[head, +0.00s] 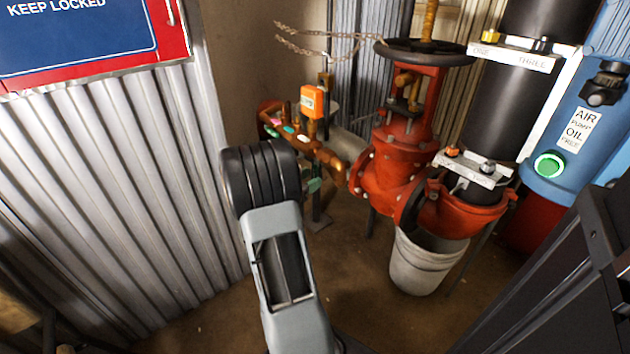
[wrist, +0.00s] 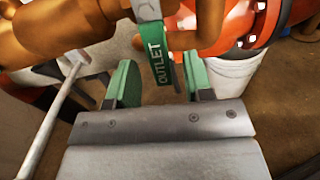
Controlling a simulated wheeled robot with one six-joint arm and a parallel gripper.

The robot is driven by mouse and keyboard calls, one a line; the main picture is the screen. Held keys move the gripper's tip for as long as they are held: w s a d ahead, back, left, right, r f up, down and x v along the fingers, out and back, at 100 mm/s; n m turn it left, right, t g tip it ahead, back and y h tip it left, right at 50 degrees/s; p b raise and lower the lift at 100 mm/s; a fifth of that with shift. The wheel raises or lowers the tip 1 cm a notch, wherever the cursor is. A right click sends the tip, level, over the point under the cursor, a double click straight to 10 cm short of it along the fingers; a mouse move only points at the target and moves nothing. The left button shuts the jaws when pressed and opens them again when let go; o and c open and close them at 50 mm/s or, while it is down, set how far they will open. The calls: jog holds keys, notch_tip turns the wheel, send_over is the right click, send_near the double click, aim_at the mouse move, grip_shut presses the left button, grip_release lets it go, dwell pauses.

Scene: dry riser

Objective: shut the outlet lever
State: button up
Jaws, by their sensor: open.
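The outlet lever (wrist: 155,52) is a green tag-like handle marked OUTLET, hanging down from brass pipework (wrist: 75,30) in the wrist view. My gripper (wrist: 160,72) is open, with one green finger pad to the left of the lever and one to the right. The lever's lower part hangs between the pads, nearer the right one. I cannot tell whether it touches that pad. In the head view my arm covers most of the gripper. A small green part shows beside the arm, and I cannot tell whether it is lever or finger.
A red valve (head: 392,165) with a black handwheel (head: 425,52) stands right of the brass pipes. A white bucket (head: 425,262) sits below it. A corrugated metal wall (head: 120,190) is at the left. A white rod (wrist: 52,120) runs left of my gripper.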

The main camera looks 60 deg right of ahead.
jog(key=shift+x, duration=1.2)
jog(key=shift+c, duration=0.5)
grip_shut()
